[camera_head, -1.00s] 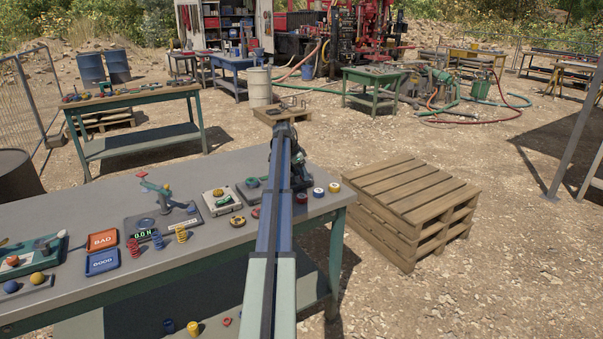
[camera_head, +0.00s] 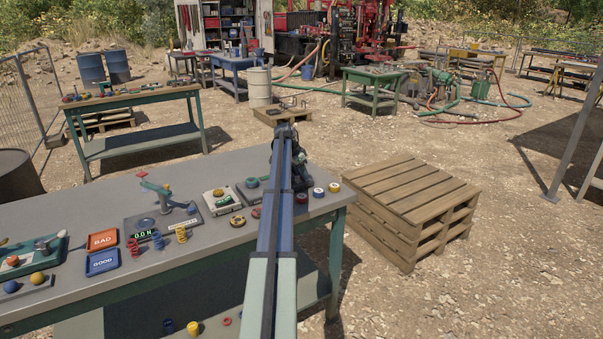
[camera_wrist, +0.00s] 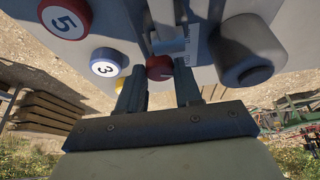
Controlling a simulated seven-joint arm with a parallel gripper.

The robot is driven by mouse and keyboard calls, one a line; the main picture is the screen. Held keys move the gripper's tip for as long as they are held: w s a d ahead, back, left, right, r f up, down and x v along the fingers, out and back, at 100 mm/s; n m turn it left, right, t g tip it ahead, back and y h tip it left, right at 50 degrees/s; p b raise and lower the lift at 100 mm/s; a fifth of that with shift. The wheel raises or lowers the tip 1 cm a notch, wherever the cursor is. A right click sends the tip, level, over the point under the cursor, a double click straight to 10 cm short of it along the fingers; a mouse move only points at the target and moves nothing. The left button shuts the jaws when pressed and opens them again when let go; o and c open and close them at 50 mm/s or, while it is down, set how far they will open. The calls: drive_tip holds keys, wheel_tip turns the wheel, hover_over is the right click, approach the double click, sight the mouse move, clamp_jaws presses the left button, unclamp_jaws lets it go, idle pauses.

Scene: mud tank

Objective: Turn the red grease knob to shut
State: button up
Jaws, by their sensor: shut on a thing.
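The red grease knob (camera_wrist: 160,68) shows in the wrist view, between the tips of my gripper (camera_wrist: 159,84). A pale line or mark shows on its lower part. My gripper is shut on it, with one dark finger on each side. The knob sits by a grey metal fixture (camera_wrist: 168,18) with a small lettered plate, too small to read surely. In the head view my arm hides the gripper and the knob; only part of the dark fixture (camera_head: 300,165) shows at the table's right end.
Beside the knob are a red cap marked 5 (camera_wrist: 66,18), a blue cap marked 3 (camera_wrist: 105,67) and a dark grey cylinder (camera_wrist: 245,50). The workbench (camera_head: 60,215) holds springs, trays and gauges to the left. A pallet stack (camera_head: 410,205) stands right of it.

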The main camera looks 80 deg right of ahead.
drive_tip(key=n, duration=0.1)
drive_tip(key=n+t, duration=0.1)
drive_tip(key=n, duration=0.1)
drive_tip(key=n+t+h, duration=0.1)
drive_tip(key=n, duration=0.1)
drive_tip(key=shift+s+a, duration=0.15)
drive_tip(key=shift+s, duration=0.1)
drive_tip(key=n+t, duration=0.1)
drive_tip(key=n, duration=0.4)
drive_tip(key=shift+s+t, duration=0.15)
drive_tip(key=shift+t, duration=0.25)
drive_tip(key=shift+n, duration=0.3)
drive_tip(key=o, duration=1)
drive_tip(key=shift+o, duration=0.2)
drive_tip(key=shift+r, duration=0.1)
drive_tip(key=v, duration=1.3)
drive_tip(key=shift+a+r, duration=0.25)
drive_tip(key=shift+s, duration=0.15)
